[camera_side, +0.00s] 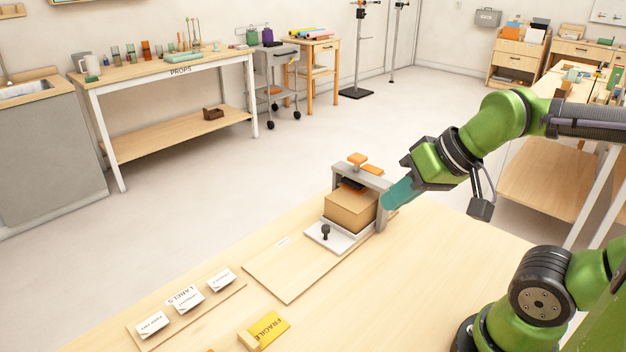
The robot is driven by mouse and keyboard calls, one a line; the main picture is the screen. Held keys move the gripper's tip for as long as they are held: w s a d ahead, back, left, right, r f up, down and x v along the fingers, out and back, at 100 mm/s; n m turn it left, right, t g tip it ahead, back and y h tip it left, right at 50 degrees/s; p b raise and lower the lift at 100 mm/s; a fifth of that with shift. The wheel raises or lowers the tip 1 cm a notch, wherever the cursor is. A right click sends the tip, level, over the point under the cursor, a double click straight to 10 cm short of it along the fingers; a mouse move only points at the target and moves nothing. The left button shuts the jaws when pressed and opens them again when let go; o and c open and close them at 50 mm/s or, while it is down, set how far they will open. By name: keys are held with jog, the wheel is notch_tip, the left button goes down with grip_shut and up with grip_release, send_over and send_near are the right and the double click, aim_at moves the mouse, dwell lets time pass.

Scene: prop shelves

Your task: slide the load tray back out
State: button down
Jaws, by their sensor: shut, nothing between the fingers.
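The load tray (326,241) is a pale flat plate with a small black knob (325,232) standing near its front end. A brown cardboard box (350,211) sits on the tray, partly under a grey press frame (381,208). The frame has an orange handle (357,159) on top and a dark pad above the box. My gripper (388,205), with teal fingers, is shut and empty. It is at the right of the press frame, close to its right post; whether it touches is unclear. The tray's back end is hidden by the box and frame.
A thin wooden board (289,275) lies under and in front of the tray, with its near part bare. Several label cards (187,299) stand on a strip at the front left. A yellow FRAGILE card (268,328) is at the front edge. The table between is clear.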

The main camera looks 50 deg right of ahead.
jog(key=c, duration=1.5)
grip_release()
jog(key=shift+f, duration=0.2)
jog(key=shift+c, duration=0.2)
jog(key=o, duration=0.6)
jog(key=w+g, duration=0.1)
jog(key=w, duration=0.1)
jog(key=w+d+f+g, duration=0.1)
jog(key=w, duration=0.4)
jog(key=shift+d+f+m+g, duration=0.15)
jog(key=shift+d+m+g, duration=0.1)
jog(key=shift+m+g, duration=0.15)
jog(key=shift+c, duration=0.2)
jog(key=m+g+h, duration=0.2)
jog(key=m+g, duration=0.2)
send_over(326, 226)
jog(key=shift+f, duration=1.35)
notch_tip(326, 226, down, 16)
jog(key=shift+f, duration=0.1)
grip_shut()
